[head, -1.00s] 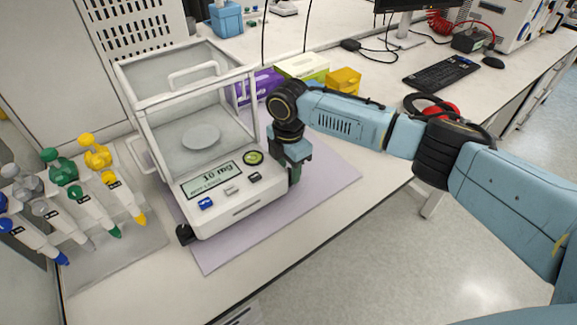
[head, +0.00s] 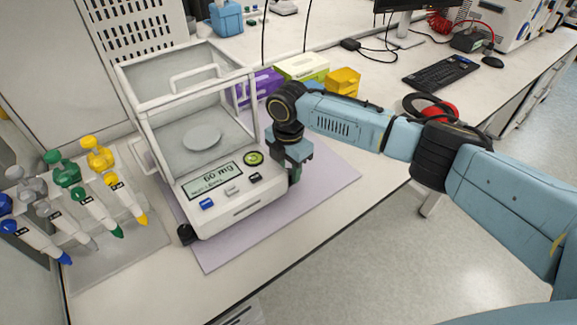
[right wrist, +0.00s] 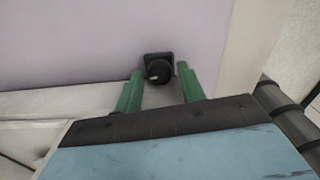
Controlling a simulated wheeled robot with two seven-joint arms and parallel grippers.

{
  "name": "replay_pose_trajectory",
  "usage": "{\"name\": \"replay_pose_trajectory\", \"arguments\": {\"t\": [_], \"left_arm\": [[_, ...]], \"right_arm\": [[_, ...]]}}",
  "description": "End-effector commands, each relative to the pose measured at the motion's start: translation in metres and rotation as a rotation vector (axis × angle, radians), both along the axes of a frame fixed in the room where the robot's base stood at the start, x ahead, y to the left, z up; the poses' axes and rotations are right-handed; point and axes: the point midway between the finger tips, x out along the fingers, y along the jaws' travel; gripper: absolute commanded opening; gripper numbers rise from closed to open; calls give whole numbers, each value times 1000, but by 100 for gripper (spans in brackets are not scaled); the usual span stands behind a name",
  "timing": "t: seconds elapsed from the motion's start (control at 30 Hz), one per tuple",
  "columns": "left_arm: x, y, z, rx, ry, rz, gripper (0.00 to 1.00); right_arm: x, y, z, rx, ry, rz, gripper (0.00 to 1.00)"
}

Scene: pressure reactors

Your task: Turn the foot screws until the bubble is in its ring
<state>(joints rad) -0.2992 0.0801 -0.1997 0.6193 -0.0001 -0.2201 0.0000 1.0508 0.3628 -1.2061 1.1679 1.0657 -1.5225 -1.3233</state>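A white balance with a clear draft shield stands on a lilac mat (head: 325,180). Its round green bubble level (head: 253,158) sits at the right of the display (head: 213,181); the bubble's exact place in the ring is too small to tell. One black foot screw (head: 186,234) shows at the front left corner. My right gripper (head: 294,177) is low at the balance's right side. In the right wrist view, its green fingers (right wrist: 160,76) stand either side of another black foot screw (right wrist: 158,71), with narrow gaps seeming to show. My left gripper is out of view.
Several pipettes on a stand (head: 95,215) are close on the left. A purple box (head: 262,84), a green-white box (head: 302,67) and a yellow box (head: 343,80) stand behind my right arm. The bench front right of the mat is clear.

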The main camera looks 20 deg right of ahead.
Motion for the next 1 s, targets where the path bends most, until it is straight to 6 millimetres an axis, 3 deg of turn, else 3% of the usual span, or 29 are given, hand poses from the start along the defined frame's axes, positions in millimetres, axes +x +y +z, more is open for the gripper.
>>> {"name": "replay_pose_trajectory", "arguments": {"t": [0.07,0.47,1.0], "left_arm": [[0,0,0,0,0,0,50],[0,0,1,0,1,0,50],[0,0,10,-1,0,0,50]], "right_arm": [[0,0,0,0,0,0,50],[1,0,10,1,-2,-1,50],[0,0,116,1,-2,0,50]]}}
